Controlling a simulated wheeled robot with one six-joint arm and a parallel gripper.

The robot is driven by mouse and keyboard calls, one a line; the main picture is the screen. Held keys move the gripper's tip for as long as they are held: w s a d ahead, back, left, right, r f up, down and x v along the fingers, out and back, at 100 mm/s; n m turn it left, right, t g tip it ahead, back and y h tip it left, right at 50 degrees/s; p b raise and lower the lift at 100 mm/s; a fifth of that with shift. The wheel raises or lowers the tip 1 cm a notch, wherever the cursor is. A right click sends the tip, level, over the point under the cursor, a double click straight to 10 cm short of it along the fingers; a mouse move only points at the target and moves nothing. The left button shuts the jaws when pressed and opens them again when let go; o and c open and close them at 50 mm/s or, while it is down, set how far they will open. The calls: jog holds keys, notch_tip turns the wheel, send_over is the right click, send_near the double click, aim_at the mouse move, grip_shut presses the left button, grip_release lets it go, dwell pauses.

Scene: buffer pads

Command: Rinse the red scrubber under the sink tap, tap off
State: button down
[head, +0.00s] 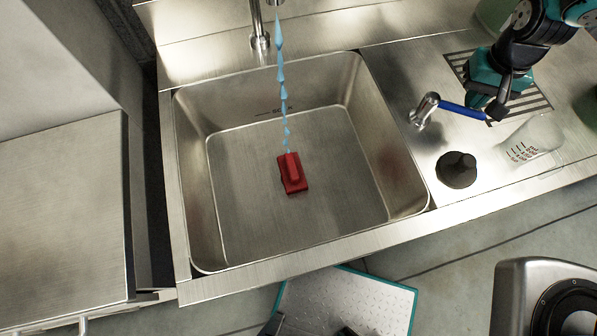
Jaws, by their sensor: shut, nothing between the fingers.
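The red scrubber (293,173) lies on the floor of the steel sink basin (235,225), near its middle. The tap spout (259,40) stands at the back of the sink. A blue stream of water (283,90) falls and ends at the scrubber's upper edge. A chrome tap lever with a blue handle (460,108) is on the counter right of the basin. My gripper (494,112) is shut and empty at the right end of the blue handle. Whether it touches the handle is not clear.
A black cone-shaped thing (457,170) and a clear beaker with red marks (535,138) stand on the counter near my gripper. A slotted grate (530,100) is set into the counter beneath it. A steel cabinet (60,215) stands left of the sink. The basin is otherwise clear.

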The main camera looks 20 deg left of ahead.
jog(key=shift+s+d, duration=0.15)
jog(key=shift+s, duration=1.05)
jog(key=shift+s, duration=1.15)
jog(key=shift+s+a, duration=0.3)
jog(key=shift+s, duration=0.25)
jog(key=shift+s+a, duration=0.3)
jog(key=shift+s, duration=0.2)
jog(key=shift+s+a, duration=0.1)
